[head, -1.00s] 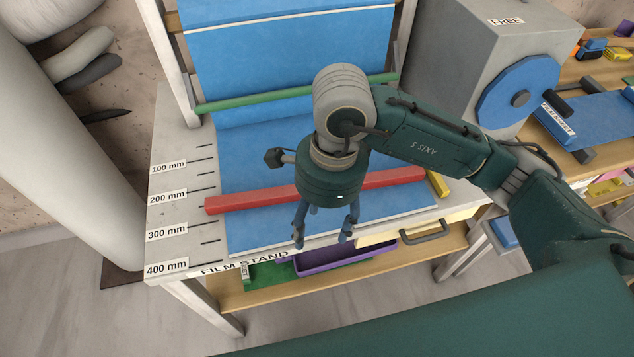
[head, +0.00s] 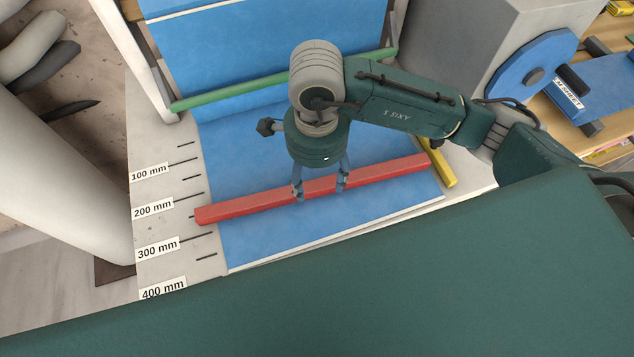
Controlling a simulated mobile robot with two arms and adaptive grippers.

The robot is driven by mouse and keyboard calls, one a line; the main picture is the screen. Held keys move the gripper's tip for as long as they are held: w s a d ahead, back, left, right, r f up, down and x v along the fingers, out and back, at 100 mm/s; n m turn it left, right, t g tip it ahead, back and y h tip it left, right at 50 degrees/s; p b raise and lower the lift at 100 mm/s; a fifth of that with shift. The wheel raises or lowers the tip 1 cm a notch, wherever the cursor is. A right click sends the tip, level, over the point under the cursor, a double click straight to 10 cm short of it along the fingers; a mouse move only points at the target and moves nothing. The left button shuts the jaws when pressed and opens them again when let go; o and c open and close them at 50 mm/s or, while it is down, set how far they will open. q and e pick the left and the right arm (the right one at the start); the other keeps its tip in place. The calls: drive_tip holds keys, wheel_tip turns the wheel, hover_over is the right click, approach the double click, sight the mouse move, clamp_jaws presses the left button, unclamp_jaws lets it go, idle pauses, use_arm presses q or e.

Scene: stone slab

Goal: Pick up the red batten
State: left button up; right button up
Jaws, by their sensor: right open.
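The red batten (head: 250,207) is a long straight bar lying across the blue film (head: 310,235) on the stand, slanting slightly up to the right. My right gripper (head: 321,192) comes in from the right and points down at the middle of the batten. Its blue fingers are spread apart and overlap the batten in the picture. I cannot tell whether they touch it. Nothing is held between them. My left gripper is not in view.
A green bar (head: 240,89) crosses the blue film behind my gripper. A yellow block (head: 441,168) lies near the batten's right end. A grey machine with a blue disc (head: 530,75) stands at the right. The scale edge (head: 170,225) is clear.

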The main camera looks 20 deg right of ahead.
sight(318, 187)
drive_tip(key=shift+f, duration=0.25)
drive_tip(key=f, duration=0.1)
drive_tip(key=f+p, duration=0.1)
drive_tip(key=f, duration=0.1)
drive_tip(key=f+p, duration=0.1)
drive_tip(key=shift+w+d+f, duration=0.2)
drive_tip(key=shift+w+d, duration=0.1)
drive_tip(key=shift+w, duration=0.05)
drive_tip(key=shift+f, duration=0.3)
drive_tip(key=shift+w+f, duration=0.1)
drive_tip(key=shift+f, duration=0.05)
drive_tip(key=shift+c, duration=0.6)
drive_tip(key=c, duration=1.2)
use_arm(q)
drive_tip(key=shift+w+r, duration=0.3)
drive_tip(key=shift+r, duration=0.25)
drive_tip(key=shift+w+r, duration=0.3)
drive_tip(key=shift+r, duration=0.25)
use_arm(e)
clamp_jaws()
drive_tip(key=shift+r, duration=0.2)
